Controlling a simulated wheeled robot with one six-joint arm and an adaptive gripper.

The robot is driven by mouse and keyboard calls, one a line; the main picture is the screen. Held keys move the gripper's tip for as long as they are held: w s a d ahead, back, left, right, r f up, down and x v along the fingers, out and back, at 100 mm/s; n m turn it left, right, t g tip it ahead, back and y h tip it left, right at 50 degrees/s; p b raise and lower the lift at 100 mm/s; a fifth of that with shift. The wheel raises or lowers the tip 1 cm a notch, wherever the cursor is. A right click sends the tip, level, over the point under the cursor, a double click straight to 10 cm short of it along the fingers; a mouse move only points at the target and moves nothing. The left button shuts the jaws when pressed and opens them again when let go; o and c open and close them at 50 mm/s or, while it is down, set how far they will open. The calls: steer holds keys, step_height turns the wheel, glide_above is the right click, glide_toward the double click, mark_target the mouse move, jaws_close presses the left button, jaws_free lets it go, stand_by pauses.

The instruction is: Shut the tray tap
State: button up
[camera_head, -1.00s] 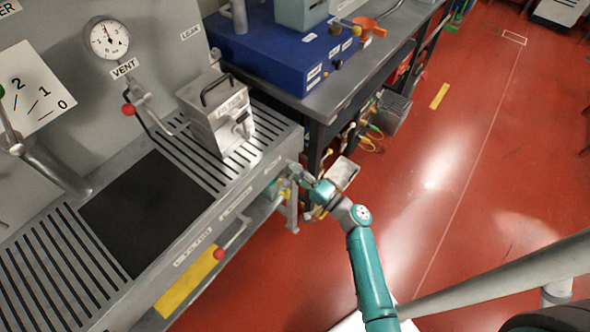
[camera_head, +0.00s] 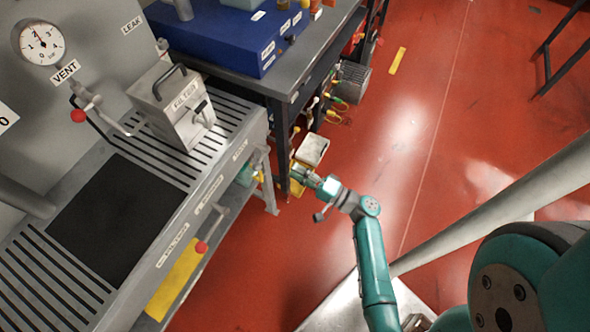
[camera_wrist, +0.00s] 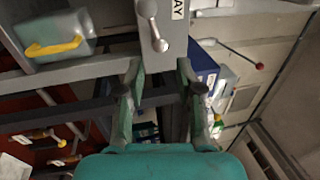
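In the wrist view a metal tap lever (camera_wrist: 152,22) with a round end shows at the top centre, on a grey rail beside a label of which I can read only "AY". My gripper (camera_wrist: 158,64) is open and empty there, its two green fingers apart. The lever's round end appears between and just beyond the fingertips; I see no contact. In the head view my gripper (camera_head: 306,178) is off the right end of the steel bench (camera_head: 222,190), low beside its legs. The tap lever cannot be made out in the head view.
A red-knobbed lever (camera_head: 201,247) sits on the bench front, and another (camera_head: 78,116) is under the VENT gauge. A blue box (camera_head: 235,42) stands on the neighbouring table. A yellow-handled container (camera_wrist: 53,42) is close at upper left in the wrist view.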

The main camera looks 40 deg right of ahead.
mark_target(262, 158)
steer(key=shift+w+f, duration=0.1)
steer(key=c, duration=0.5)
steer(key=f+y, duration=0.1)
steer(key=d+f+m+y, duration=0.1)
steer(key=w+f, duration=0.1)
steer(key=f, duration=0.1)
steer(key=shift+d+m+g+y, duration=0.3)
steer(key=shift+d+m+y, duration=0.1)
jaws_close()
step_height(262, 158, down, 3)
steer(key=d+m+g+y, duration=0.1)
steer(key=d+m+y, duration=0.1)
steer(key=m+y, duration=0.15)
steer(key=w+a+r, duration=0.5)
steer(key=w+a, duration=0.1)
steer(key=a, duration=0.2)
steer(key=shift+w+r+n+y, duration=0.3)
steer(key=shift+w+n+y, duration=0.05)
steer(key=shift+y, duration=0.1)
steer(key=shift+a, duration=0.15)
